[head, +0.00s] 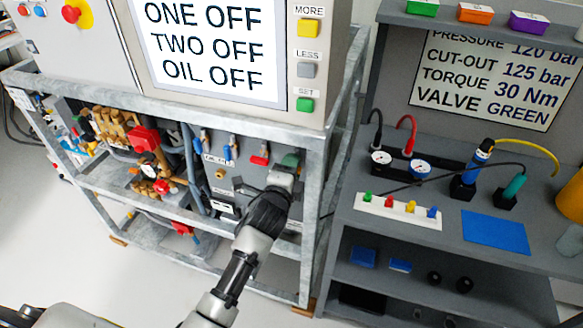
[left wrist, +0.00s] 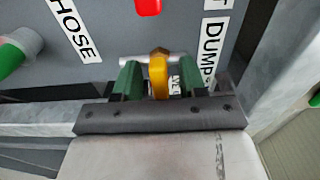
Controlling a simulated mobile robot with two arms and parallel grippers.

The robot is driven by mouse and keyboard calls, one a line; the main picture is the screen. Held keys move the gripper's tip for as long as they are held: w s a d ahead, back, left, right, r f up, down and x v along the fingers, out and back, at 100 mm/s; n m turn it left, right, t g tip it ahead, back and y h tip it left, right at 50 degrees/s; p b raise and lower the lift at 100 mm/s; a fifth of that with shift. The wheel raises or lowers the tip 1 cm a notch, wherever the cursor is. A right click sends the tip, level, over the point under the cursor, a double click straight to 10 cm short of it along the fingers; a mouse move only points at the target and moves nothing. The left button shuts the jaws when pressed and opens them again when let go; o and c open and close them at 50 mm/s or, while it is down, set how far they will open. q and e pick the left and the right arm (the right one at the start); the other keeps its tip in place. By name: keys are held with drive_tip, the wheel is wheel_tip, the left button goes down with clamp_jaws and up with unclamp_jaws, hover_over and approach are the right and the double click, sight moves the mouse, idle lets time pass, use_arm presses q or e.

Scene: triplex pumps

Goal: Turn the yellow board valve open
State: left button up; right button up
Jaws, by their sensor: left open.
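The yellow board valve (left wrist: 158,76) shows in the left wrist view as a rounded yellow handle with a brass nut at its top, on a grey board. My left gripper (left wrist: 157,88) is open, with one green-lined finger on each side of the yellow handle. A gap seems to show on both sides; contact cannot be made out. In the head view my left gripper (head: 284,178) is at the right end of the grey valve board and hides the yellow valve. My right gripper is not in view.
A red handle (left wrist: 148,6) is above the yellow one, and a green-ended part (left wrist: 16,50) is to the left. In the head view a red lever (head: 260,155) and a green part (head: 290,160) are close by. A galvanised frame post (head: 313,215) stands just right.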

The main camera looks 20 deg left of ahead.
use_arm(q)
clamp_jaws()
drive_tip(key=shift+n, duration=0.4)
drive_tip(key=n+p, duration=0.1)
drive_tip(key=n, duration=0.3)
drive_tip(key=n+p, duration=0.2)
drive_tip(key=n, duration=0.2)
drive_tip(key=n+p, duration=0.1)
drive_tip(key=n, duration=0.4)
drive_tip(key=shift+n+p, duration=0.3)
drive_tip(key=shift+n, duration=0.1)
drive_tip(key=shift+n+p, duration=0.4)
drive_tip(key=shift+n, duration=1.2)
drive_tip(key=shift+f, duration=0.1)
